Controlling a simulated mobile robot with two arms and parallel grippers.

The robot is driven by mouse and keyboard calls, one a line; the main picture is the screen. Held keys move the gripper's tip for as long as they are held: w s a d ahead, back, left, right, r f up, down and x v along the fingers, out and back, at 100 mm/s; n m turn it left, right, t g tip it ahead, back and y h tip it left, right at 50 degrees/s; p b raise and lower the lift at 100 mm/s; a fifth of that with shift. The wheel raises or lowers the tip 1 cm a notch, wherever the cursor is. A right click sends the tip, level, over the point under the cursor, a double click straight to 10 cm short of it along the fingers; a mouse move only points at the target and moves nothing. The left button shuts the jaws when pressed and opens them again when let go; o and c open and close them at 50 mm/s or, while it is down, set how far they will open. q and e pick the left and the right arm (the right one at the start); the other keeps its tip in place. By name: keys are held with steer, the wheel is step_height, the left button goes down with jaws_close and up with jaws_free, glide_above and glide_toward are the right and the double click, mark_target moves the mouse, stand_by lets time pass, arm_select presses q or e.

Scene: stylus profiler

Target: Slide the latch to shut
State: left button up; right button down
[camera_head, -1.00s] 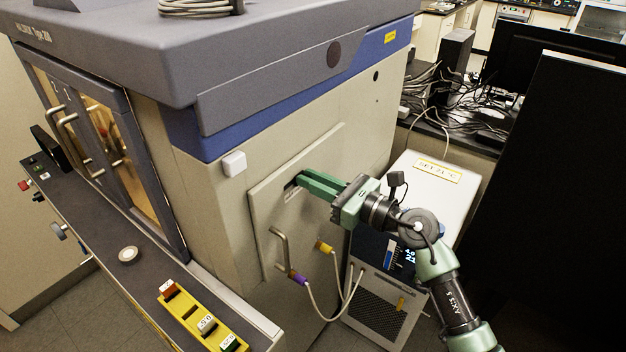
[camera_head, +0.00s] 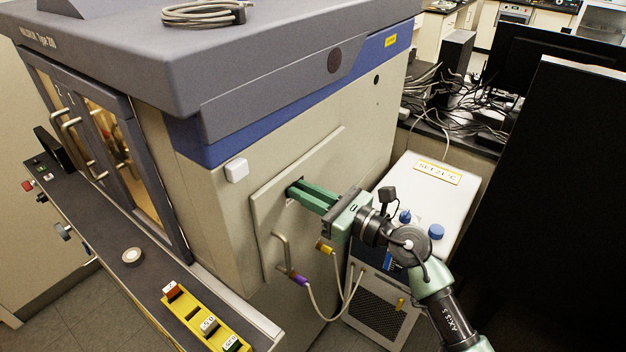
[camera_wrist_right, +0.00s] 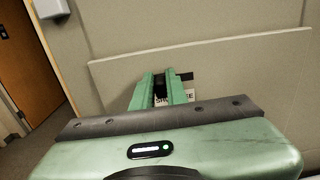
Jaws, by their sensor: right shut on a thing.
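My right gripper (camera_head: 296,192) reaches the beige side panel (camera_head: 262,215) of the large machine, with its green fingers pointing at a small dark slot. In the wrist view the fingers (camera_wrist_right: 167,78) are shut on the latch (camera_wrist_right: 160,88), a small dark piece between them. Most of the latch is hidden by the fingers. The dark slot (camera_wrist_right: 187,76) shows to the right of the fingers in that view. A white label (camera_wrist_right: 188,98) below it is partly covered, so I cannot read it fully. My left gripper is not in view.
A white chiller unit (camera_head: 425,195) with blue caps stands right of the machine, beneath my right arm. A yellow block holder (camera_head: 192,312) rests on the front ledge.

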steer(key=shift+s+a, duration=0.1)
steer(key=c, duration=1.4)
jaws_free()
steer(key=shift+s+a, duration=0.1)
steer(key=shift+s, duration=0.05)
steer(key=b+v, duration=0.3)
steer(key=v, duration=0.4)
steer(key=shift+d, duration=0.4)
steer(key=shift+s, duration=0.15)
